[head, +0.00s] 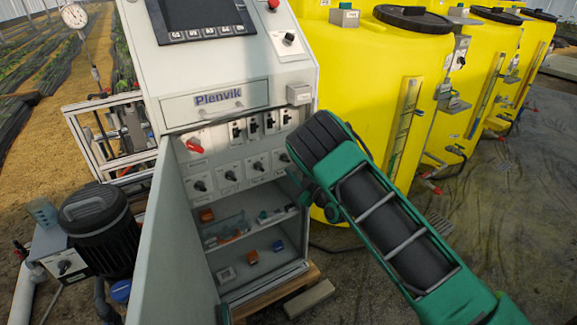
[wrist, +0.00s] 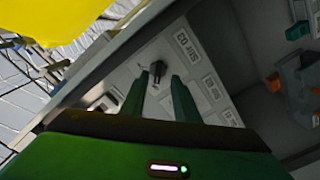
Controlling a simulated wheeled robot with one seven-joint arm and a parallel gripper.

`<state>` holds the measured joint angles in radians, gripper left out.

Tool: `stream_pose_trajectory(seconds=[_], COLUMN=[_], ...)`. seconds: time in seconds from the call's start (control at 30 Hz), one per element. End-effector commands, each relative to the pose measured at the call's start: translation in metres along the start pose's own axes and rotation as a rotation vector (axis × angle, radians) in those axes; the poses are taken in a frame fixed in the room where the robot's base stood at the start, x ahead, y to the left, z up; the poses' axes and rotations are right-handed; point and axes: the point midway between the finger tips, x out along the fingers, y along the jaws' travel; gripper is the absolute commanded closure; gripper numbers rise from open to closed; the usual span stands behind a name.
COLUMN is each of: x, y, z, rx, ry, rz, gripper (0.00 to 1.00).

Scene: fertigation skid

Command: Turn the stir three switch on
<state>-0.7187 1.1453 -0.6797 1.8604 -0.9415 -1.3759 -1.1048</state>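In the wrist view a small black rotary switch (wrist: 157,68) sits on a grey panel, beside a label (wrist: 187,47) that seems to read "STIR 03" turned around. My gripper (wrist: 160,77) is open, its two green fingers apart, with the switch showing in the gap at their tips. I cannot tell whether they touch it. In the head view my gripper (head: 299,182) is at the right edge of the cabinet, beside the lower row of black knobs, partly hidden by my arm. The rightmost visible knob (head: 284,157) is close to it.
The cabinet's door (head: 172,245) stands open at the left. A red-handled switch (head: 195,146) and several breakers (head: 253,128) sit above the knobs. Shelves (head: 246,230) below hold small parts. Yellow tanks (head: 352,80) stand close on the right. A black motor (head: 98,225) stands at the left.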

Motion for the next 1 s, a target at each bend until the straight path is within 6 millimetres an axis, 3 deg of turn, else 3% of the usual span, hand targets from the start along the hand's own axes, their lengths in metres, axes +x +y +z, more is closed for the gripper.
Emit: stream_pose_trajectory(seconds=[0.4,0.77,0.8,0.9,1.0], x=[0.035,0.039,0.039,0.039,0.039], y=[0.003,0.003,0.003,0.003,0.002], z=[-0.001,-0.001,-0.001,-0.001,-0.001], rx=[0.001,0.001,0.0,0.0,0.001], ry=[0.001,0.0,0.0,0.0,0.0], rz=[0.004,0.004,0.004,0.003,0.003], gripper=[0.72,0.72,0.74,0.98,1.0])
